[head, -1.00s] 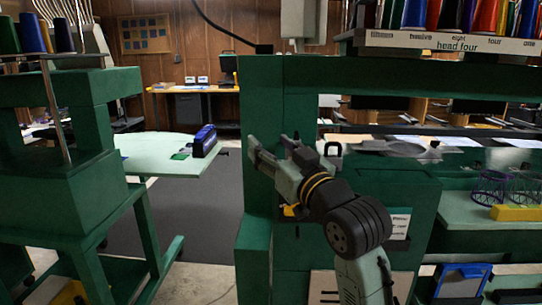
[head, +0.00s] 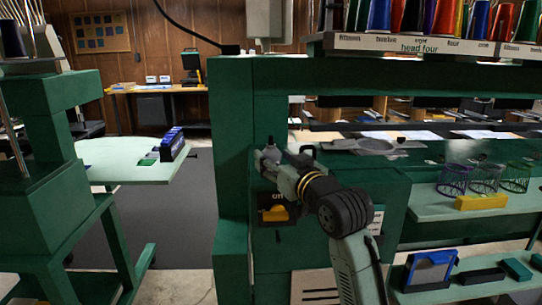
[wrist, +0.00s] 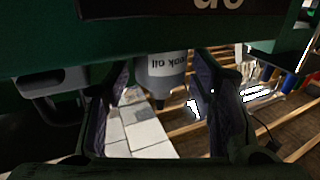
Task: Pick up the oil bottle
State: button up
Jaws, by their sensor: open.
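The oil bottle (wrist: 165,68) is grey-white with a dark nozzle. It appears upside down in the wrist view, between my gripper's two dark fingers (wrist: 163,85), with a gap on each side. Part of its label, ending in "oil", is readable. In the head view, a small grey bottle shape (head: 270,150) with a narrow tip shows at my gripper (head: 278,163), by the green machine post. My gripper is open. The arm partly hides the bottle's surroundings, and I cannot tell whether a finger touches it.
A yellow switch marked Off (head: 274,214) sits just below my gripper on the green machine. A dark lamp-like fitting and a metal plate (head: 372,145) lie to the right. Wire baskets (head: 485,178) stand farther right. A pale green table (head: 130,168) stands left across a grey floor mat.

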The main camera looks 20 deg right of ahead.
jog(key=shift+w+a, duration=0.2)
jog(key=shift+w, duration=1.1)
jog(key=shift+c, duration=0.5)
jog(key=c, duration=0.9)
